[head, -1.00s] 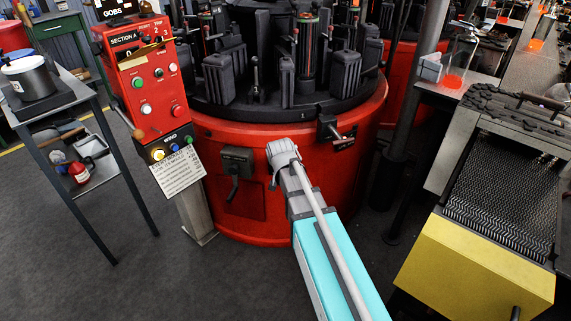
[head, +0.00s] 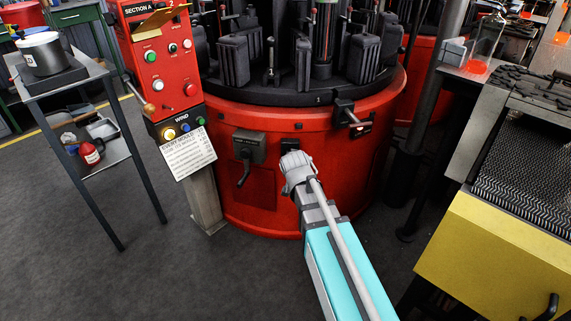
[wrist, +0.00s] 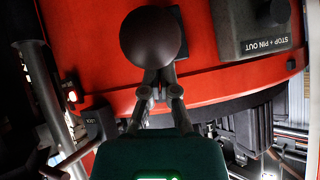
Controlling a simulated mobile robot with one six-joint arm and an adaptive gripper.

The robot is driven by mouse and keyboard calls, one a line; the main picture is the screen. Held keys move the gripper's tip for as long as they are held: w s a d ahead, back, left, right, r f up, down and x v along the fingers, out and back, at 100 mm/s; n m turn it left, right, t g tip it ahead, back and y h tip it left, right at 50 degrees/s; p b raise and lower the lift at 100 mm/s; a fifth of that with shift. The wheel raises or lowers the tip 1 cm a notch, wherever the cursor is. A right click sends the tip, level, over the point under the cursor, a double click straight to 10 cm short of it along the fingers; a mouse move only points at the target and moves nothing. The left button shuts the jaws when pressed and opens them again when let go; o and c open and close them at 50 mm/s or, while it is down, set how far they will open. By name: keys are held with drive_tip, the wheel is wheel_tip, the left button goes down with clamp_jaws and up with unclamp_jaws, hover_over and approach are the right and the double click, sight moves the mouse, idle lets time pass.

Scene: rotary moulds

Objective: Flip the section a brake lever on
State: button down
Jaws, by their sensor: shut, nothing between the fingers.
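My gripper (head: 294,158) is in front of the red drum-shaped machine base (head: 270,205), at the end of my arm. In the wrist view its two fingers (wrist: 157,88) are together and empty. A dark round knob (wrist: 153,37), which looks like the brake lever's end, stands just beyond the fingertips and hides part of them. I cannot tell whether they touch. A small black plate (head: 291,145) on the drum shows just above my gripper; behind the knob, it also shows in the wrist view (wrist: 175,17). The lever's position cannot be read.
A grey box with a handle (head: 248,148), marked STOP + PIN OUT, is left of my gripper. A black latch (head: 346,114) sits on the drum's upper right. The red Section A panel (head: 160,60) stands left, a yellow-fronted conveyor (head: 490,260) right.

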drive_tip(key=shift+s+f+b, duration=0.2)
drive_tip(key=shift+f+b, duration=0.2)
drive_tip(key=shift+f, duration=0.2)
drive_tip(key=shift+s, duration=0.1)
drive_tip(key=shift+s+a, duration=0.1)
